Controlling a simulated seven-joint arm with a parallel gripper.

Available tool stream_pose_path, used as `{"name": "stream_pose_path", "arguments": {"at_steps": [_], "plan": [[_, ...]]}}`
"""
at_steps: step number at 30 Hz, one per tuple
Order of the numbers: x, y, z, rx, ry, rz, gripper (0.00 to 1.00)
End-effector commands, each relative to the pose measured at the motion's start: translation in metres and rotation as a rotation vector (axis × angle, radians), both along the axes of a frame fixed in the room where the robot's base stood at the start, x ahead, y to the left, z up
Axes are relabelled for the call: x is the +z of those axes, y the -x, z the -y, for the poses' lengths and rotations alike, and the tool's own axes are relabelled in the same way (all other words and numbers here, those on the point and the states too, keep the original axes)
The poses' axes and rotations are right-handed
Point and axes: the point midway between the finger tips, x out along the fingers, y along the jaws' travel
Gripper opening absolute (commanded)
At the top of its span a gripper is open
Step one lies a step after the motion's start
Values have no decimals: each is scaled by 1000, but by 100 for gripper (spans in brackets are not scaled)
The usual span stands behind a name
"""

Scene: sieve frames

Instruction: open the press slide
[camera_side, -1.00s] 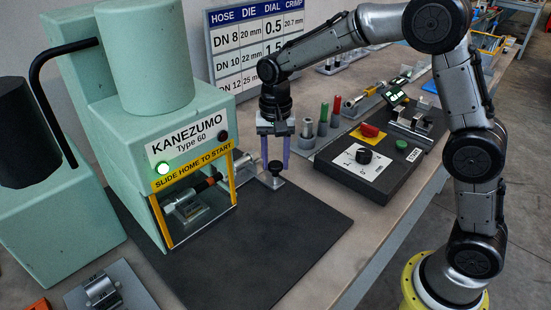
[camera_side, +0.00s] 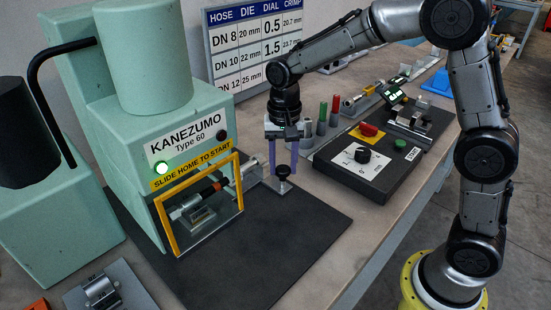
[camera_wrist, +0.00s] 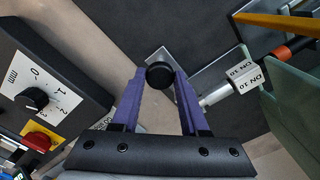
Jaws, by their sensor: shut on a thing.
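The green press (camera_side: 120,135) stands at the left with its green lamp lit. Its slide, with a yellow-edged clear guard (camera_side: 240,187), stands out from the press front, with a gap behind the guard. A hose piece with an orange band (camera_side: 216,186) lies behind the guard in a die holder. My gripper (camera_side: 283,167) points down with its purple fingers shut on the black knob (camera_side: 283,172) at the slide's right end.
A dark mat (camera_side: 290,230) lies clear in front of the press. A black control box (camera_side: 375,165) with dial and red switch is right of my gripper. Colored pins (camera_side: 327,115) stand behind, and a metal die (camera_side: 102,290) lies at front left.

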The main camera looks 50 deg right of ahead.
Motion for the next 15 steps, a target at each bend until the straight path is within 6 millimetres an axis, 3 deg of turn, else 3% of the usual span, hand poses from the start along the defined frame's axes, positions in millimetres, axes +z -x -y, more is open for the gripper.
{"name": "stream_pose_path", "arguments": {"at_steps": [9,15], "plan": [[2,72,0,1,1,-1,0],[1,108,0,1,0,0,0]]}}
